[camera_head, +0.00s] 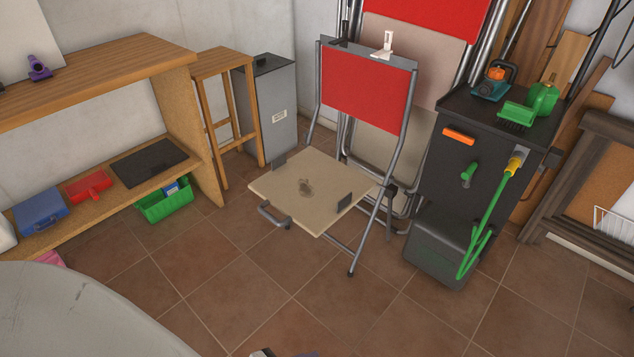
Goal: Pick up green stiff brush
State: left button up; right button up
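The green stiff brush (517,113) appears to be the flat green block with bristles on top of the dark cabinet (455,103) at the right. It lies at the cabinet top's front right, just left of a rounded green container (542,98). Neither of my grippers can be made out. A small dark piece shows at the bottom edge, too cut off to identify.
A folding chair (367,90) with red back stands left of the cabinet. A green hose or handle (497,205) hangs on the cabinet front. An orange and teal tool (492,82) shares its top. A wooden shelf (185,110) stands left. Tiled floor (400,310) is open in front.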

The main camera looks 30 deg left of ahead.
aim_at(514, 112)
jog(key=z, duration=0.2)
jog(key=k, duration=0.25)
jog(key=z, duration=1)
jog(key=k, duration=1.05)
jog(key=z, duration=0.6)
jog(key=i, duration=2.5)
jog(key=u, duration=1.75)
jog(key=i, duration=1.15)
jog(key=u, duration=1.25)
